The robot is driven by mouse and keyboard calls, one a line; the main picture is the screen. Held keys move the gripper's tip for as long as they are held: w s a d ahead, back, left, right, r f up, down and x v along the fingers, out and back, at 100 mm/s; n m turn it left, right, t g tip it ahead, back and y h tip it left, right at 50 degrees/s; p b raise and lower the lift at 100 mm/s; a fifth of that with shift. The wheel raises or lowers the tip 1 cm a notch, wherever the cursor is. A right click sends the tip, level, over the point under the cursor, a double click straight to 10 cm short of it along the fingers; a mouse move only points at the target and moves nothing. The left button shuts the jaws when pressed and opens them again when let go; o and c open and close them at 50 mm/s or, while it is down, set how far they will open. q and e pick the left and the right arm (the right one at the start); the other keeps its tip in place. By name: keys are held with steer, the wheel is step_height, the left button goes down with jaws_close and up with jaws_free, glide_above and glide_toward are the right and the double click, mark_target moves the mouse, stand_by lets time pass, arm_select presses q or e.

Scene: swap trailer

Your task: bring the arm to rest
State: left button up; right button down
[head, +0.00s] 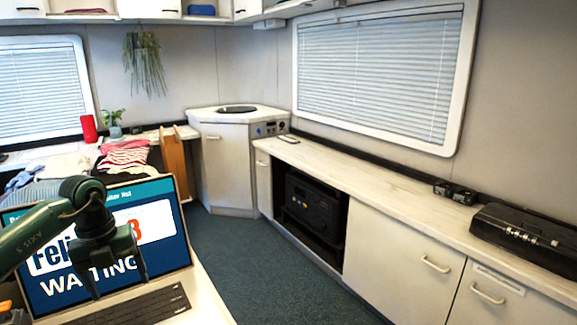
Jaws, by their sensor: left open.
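My left gripper (118,281) hangs at the lower left with its fingers pointing down. It is open, with nothing seen between its fingers. It is in front of a laptop screen (172,225) that shows a blue page with the word WAITING, and it covers part of that page. My left arm comes in from the left edge. My right gripper is not in view.
The laptop's keyboard (150,307) lies below the gripper on a white table (208,296). A long counter (372,192) runs along the right wall with a black case (528,236) on it. The dark floor (262,265) between is clear.

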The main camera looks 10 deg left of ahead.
arm_select(q)
steer(key=s+d+f+m+h+p, duration=0.15)
steer(key=d+h, duration=0.25)
steer(key=d, duration=0.6)
steer(key=s+d+f+m+h+p, duration=0.1)
steer(key=d+f+m+h, duration=0.2)
steer(key=d, duration=0.6)
steer(key=s+d+r+n+t+h+p, duration=0.35)
steer(key=d+r+n+t+h, duration=0.25)
steer(key=d+n+t+h, duration=0.45)
steer(key=s+a+f+n+y+p, duration=0.3)
steer(key=s+a+f+n+y, duration=0.2)
steer(key=s+f+n+y, duration=0.9)
steer(key=f+n+y, duration=0.1)
steer(key=n, duration=0.5)
steer(key=shift+s+p, duration=0.15)
steer(key=shift+p, duration=0.25)
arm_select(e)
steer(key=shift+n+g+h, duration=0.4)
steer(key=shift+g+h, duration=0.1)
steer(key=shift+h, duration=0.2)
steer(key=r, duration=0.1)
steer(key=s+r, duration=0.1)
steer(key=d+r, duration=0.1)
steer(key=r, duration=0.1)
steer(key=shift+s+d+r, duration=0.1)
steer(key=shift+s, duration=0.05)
